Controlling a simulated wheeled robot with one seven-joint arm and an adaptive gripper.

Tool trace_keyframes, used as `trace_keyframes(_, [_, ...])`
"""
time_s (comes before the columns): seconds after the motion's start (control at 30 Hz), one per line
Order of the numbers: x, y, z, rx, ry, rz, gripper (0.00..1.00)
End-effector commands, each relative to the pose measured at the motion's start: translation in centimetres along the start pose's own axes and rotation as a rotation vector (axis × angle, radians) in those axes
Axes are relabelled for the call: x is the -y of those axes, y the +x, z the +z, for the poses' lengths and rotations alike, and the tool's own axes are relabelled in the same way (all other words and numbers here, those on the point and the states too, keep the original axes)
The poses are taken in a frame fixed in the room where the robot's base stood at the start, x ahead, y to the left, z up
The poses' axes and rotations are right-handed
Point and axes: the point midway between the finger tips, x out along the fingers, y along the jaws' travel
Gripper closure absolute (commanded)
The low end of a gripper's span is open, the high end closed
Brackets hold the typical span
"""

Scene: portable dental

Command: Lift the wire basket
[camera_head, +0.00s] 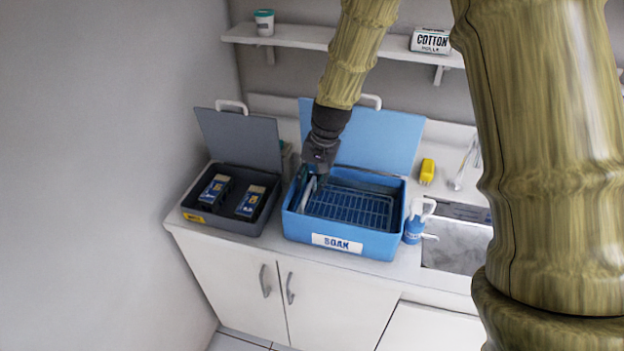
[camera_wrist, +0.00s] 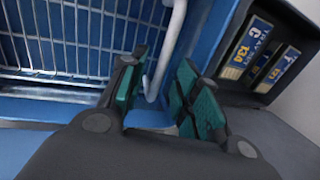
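The wire basket (camera_head: 350,207) lies inside the open blue box marked SOAK (camera_head: 384,243). Its wire grid also shows in the wrist view (camera_wrist: 70,40), at the upper left. A white bar (camera_wrist: 172,45), apparently the basket's handle, rises at the basket's end. My gripper (camera_head: 312,178) points down into the left end of the blue box. In the wrist view my gripper (camera_wrist: 160,92) is open, with one teal-padded finger on each side of the white bar. A gap shows between the bar and the right finger. Whether the left finger touches the bar is unclear.
A grey open box (camera_head: 234,224) with labelled blue packs stands left of the blue box. The blue lid (camera_head: 375,135) stands up behind. A blue-and-white bottle (camera_head: 415,225) and a sink (camera_head: 456,243) are to the right. A shelf (camera_head: 300,38) runs above.

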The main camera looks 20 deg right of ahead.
Motion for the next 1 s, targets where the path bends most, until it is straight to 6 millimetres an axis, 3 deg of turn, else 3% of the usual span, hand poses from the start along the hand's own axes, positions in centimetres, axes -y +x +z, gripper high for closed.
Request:
trace_keyframes(0.43, [0.01,0.61,0.01,0.000,0.000,0.000,0.68])
trace_keyframes(0.6, [0.00,0.60,0.02,0.000,0.000,0.000,0.99])
trace_keyframes(1.0, [0.12,-0.17,-0.01,-0.001,0.000,0.000,1.00])
